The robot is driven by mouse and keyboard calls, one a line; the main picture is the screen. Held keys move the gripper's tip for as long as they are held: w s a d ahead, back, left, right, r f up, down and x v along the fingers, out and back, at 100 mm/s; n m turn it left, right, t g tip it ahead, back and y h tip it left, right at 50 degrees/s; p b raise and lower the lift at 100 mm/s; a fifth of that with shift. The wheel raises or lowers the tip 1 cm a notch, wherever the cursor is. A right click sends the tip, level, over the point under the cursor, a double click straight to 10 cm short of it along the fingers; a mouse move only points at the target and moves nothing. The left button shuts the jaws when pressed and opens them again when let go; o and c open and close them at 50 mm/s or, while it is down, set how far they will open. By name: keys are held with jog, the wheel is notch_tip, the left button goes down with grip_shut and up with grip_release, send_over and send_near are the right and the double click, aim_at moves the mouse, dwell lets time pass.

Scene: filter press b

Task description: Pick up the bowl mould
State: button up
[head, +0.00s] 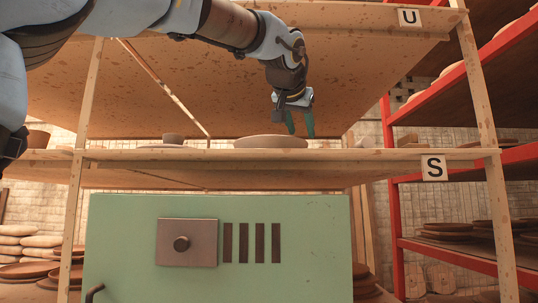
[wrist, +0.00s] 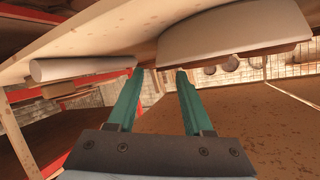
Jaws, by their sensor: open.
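A pale, wide, round mould (head: 270,142), which I take to be the bowl mould, sits on the middle shelf marked S. In the wrist view a large pale body with a brown edge (wrist: 235,30) fills the upper right and looks like the same mould. My gripper (head: 301,133) hangs from above, fingers down, at the right part of the mould. Its green fingers (wrist: 159,72) are apart with nothing between them. The mould's near edge is close to the right finger in the wrist view; I cannot tell whether they touch.
The upper shelf marked U (head: 330,22) is above the arm. A pale cylinder (wrist: 80,67) lies left of the fingers in the wrist view. A red rack (head: 391,200) stands at right.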

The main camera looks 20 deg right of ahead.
aim_at(304, 142)
jog(key=p+x, duration=0.1)
jog(key=x, duration=0.2)
jog(key=p+x, duration=0.1)
jog(key=x, duration=0.3)
jog(key=shift+w+r, duration=0.15)
jog(key=shift+w, duration=0.15)
grip_shut()
jog(key=shift+r, duration=0.1)
dwell(1.1)
